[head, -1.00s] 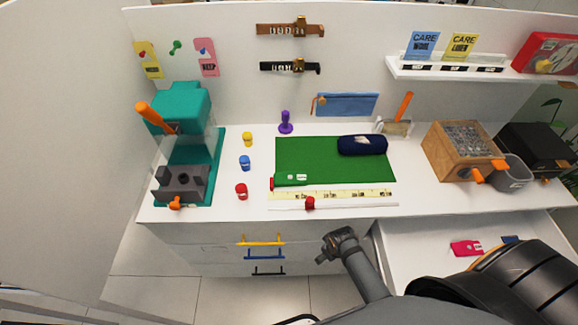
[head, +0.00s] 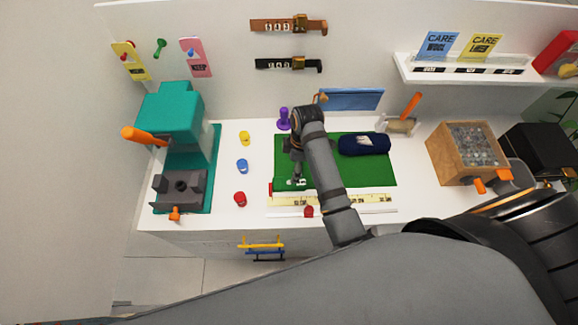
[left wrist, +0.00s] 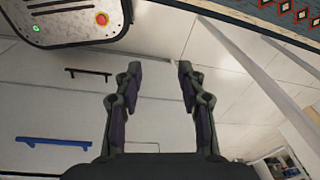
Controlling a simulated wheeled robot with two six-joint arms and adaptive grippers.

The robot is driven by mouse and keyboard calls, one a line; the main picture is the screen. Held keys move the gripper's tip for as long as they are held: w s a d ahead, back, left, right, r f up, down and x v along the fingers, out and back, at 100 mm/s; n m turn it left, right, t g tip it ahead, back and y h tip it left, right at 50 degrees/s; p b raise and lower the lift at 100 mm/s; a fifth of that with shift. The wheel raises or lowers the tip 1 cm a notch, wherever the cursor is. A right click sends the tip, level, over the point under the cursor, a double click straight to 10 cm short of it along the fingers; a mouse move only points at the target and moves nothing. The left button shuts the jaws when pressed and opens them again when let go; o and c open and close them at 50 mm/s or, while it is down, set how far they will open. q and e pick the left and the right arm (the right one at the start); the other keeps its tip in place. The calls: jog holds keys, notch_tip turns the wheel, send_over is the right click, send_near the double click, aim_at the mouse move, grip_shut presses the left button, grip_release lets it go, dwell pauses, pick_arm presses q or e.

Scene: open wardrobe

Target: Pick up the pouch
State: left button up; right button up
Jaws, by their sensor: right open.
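A dark navy pouch-like bundle (head: 364,145) with a pale patch on top lies on the right part of the green mat (head: 384,175). A flat blue zip pouch (head: 352,100) is at the back wall, its left end partly behind my right wrist. I cannot tell which of these is the task's pouch. My right gripper (head: 297,178) points down over the mat's left part, left of the navy bundle and apart from it. It is open and looks empty. My left gripper (left wrist: 161,72) is open and empty in the left wrist view, in front of drawer fronts.
A purple stamp-like object (head: 284,118) stands behind my right gripper. Yellow, blue and red small jars stand left of the mat. A teal press (head: 172,110) is at the left, a wooden box (head: 450,165) at the right. A ruler strip (head: 345,200) lies in front.

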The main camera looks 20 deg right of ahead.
aim_at(289, 182)
jog(key=f, duration=0.1)
jog(key=s+f, duration=0.1)
jog(key=shift+a+f+p, duration=0.35)
jog(key=shift+p, duration=0.05)
jog(key=shift+a+f, duration=0.15)
jog(key=shift+f, duration=0.75)
jog(key=shift+w+f, duration=0.2)
jog(key=shift+w, duration=0.15)
jog(key=f, duration=0.1)
jog(key=f+p, duration=0.2)
jog(key=f, duration=0.1)
jog(key=shift+a, duration=0.25)
jog(key=shift+f, duration=0.4)
jog(key=shift+w+f, duration=0.1)
jog(key=shift+f, duration=0.1)
jog(key=shift+c, duration=0.2)
jog(key=c, duration=1)
jog(key=shift+c, duration=1.3)
pick_arm(q)
jog(key=r, duration=0.1)
jog(key=s+r, duration=0.1)
jog(key=shift+r, duration=0.35)
pick_arm(e)
jog(key=shift+r, duration=0.1)
